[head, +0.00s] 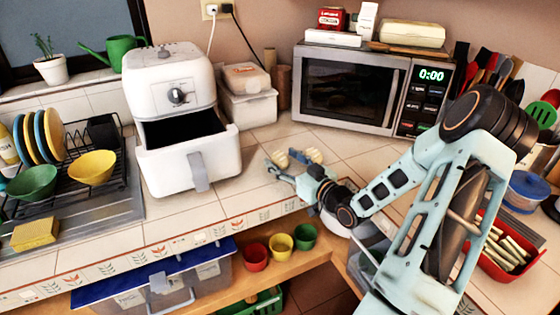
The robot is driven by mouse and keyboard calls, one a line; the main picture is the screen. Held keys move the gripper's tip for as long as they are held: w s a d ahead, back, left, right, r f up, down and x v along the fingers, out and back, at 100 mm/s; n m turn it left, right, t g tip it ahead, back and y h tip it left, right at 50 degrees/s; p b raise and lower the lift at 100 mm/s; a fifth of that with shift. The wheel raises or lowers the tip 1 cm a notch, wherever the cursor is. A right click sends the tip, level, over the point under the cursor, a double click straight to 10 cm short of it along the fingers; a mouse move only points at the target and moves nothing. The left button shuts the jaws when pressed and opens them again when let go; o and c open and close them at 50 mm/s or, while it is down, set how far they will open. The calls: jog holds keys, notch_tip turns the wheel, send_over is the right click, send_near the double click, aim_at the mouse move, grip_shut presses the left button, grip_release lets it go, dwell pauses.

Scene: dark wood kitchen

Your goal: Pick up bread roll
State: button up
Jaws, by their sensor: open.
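Pale cream, lumpy pieces that look like the bread roll (281,158) lie on the tiled counter between the air fryer and the microwave. A similar pale piece shows just to the right, and I cannot tell whether it is part of the same thing. My gripper (287,167) is low over the counter beside these pieces, coming in from the right. It is open, with its fingers apart. The gripper's fingers and wrist hide part of this spot, and contact is too small to tell.
A white air fryer (176,80) with its drawer pulled out stands left of my gripper. A microwave (350,88) stands behind. White containers (248,105) sit at the back. A red tray (488,262) lies right of my arm. The counter's front edge is close.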

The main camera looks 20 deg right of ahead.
aim_at(283, 158)
jog(key=c, duration=1.2)
jog(key=shift+o, duration=0.2)
jog(key=shift+r, duration=0.1)
jog(key=shift+r, duration=0.55)
notch_tip(283, 158, up, 2)
jog(key=shift+r, duration=0.15)
jog(key=s+a+r+p, duration=0.2)
jog(key=s+r+p, duration=0.1)
jog(key=s+p, duration=0.1)
jog(key=s+a+r+p, duration=0.3)
jog(key=s+p, duration=0.1)
jog(key=p, duration=0.2)
jog(key=s+a+r+p, duration=0.2)
jog(key=s+r+p, duration=0.1)
jog(key=p, duration=0.3)
jog(key=shift+s+a+r, duration=0.2)
jog(key=shift+s+r, duration=0.1)
jog(key=shift+s, duration=0.1)
